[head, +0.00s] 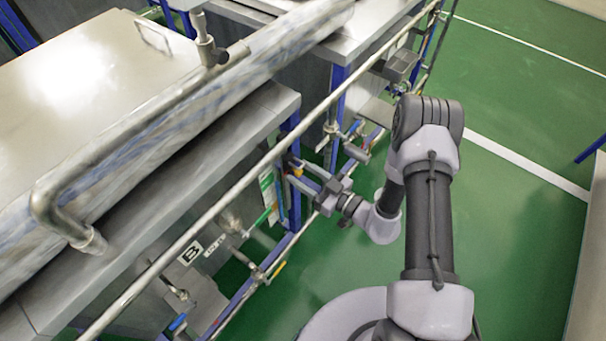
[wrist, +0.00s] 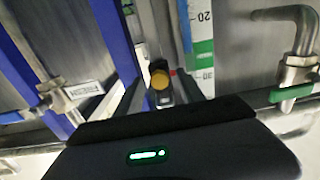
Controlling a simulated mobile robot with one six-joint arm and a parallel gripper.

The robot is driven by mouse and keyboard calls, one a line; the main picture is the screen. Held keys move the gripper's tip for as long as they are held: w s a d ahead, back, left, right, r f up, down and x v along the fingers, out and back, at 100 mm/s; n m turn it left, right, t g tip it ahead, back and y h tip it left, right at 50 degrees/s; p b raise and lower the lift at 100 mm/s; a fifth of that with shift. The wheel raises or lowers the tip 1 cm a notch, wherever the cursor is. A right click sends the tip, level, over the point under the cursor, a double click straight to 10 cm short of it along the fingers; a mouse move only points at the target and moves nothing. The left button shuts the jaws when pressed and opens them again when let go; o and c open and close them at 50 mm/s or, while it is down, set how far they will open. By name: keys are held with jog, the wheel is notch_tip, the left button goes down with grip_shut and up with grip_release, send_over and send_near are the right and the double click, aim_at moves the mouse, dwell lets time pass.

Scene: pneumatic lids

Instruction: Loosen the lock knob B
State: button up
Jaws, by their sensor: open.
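A small knob with a yellow-orange face (wrist: 160,80) sits in the middle of the wrist view, on a dark stem or body. My gripper (wrist: 160,92) is open, with its grey fingers to the left and right of the knob. I cannot tell whether the fingers touch it. In the head view my gripper (head: 300,174) reaches left to the side of the tank frame, at a small yellow spot (head: 297,171) that seems to be the same knob. A white plate marked B (head: 190,252) hangs on the tank side, lower left of the gripper.
A scale strip with green and white bands (wrist: 200,45) stands right of the knob. A bent metal pipe (wrist: 303,35) is at far right. A blue post (wrist: 115,40) and a small labelled plate (wrist: 88,89) are at left. A long rail (head: 240,182) runs above my gripper. Green floor (head: 520,240) is clear at right.

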grip_shut()
jog(key=shift+n, duration=0.4)
jog(key=n+p, duration=0.1)
jog(key=n, duration=0.2)
jog(key=shift+n, duration=0.4)
jog(key=n, duration=0.5)
jog(key=shift+s+n+p, duration=0.1)
jog(key=shift+n+p, duration=0.2)
jog(key=shift+p, duration=0.1)
jog(key=n, duration=0.3)
jog(key=shift+a+f+n, duration=0.1)
jog(key=shift+n, duration=0.2)
jog(key=n, duration=0.3)
jog(key=shift+n, duration=0.3)
jog(key=n, duration=0.6)
jog(key=shift+f, duration=0.1)
jog(key=shift+n, duration=0.4)
